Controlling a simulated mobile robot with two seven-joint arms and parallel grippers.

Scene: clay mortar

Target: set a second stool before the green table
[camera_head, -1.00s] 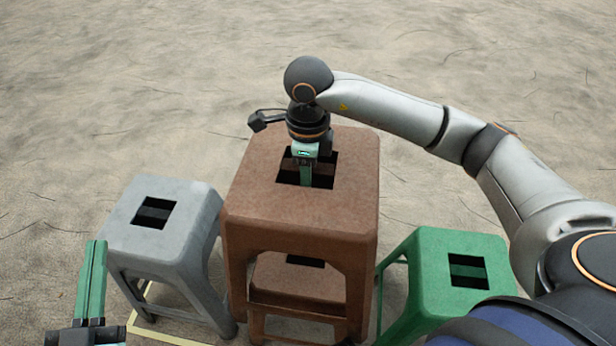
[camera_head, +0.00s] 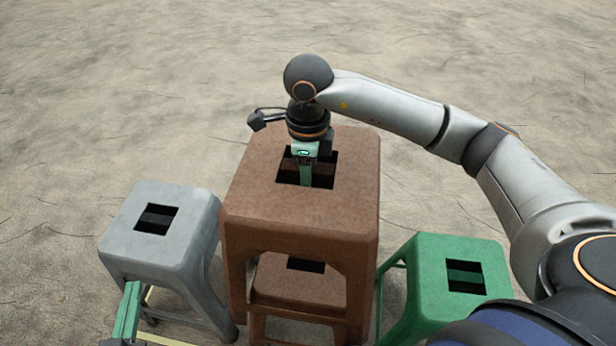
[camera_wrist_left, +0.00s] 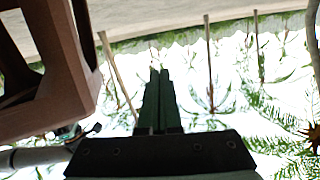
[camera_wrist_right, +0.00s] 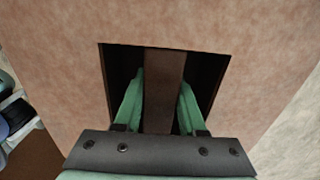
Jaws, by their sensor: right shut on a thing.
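A brown stool (camera_head: 300,215) stands out in the middle of the head view, upright. My right gripper (camera_head: 306,180) reaches down into the square hole in its seat. In the right wrist view, the gripper (camera_wrist_right: 158,105) is shut on the bar across that hole. A second brown stool (camera_head: 300,285) shows below, between the held stool's legs. My left gripper (camera_head: 128,312) is low at the left, beside the grey stool. In the left wrist view, its fingers (camera_wrist_left: 160,100) lie close together, empty. I see no green table.
A grey stool (camera_head: 170,260) stands to the left and a green stool (camera_head: 430,260) to the right, both close to the brown ones. A pale yellow line (camera_head: 165,338) lies on the ground at lower left. Bare sandy ground (camera_head: 150,90) beyond is clear.

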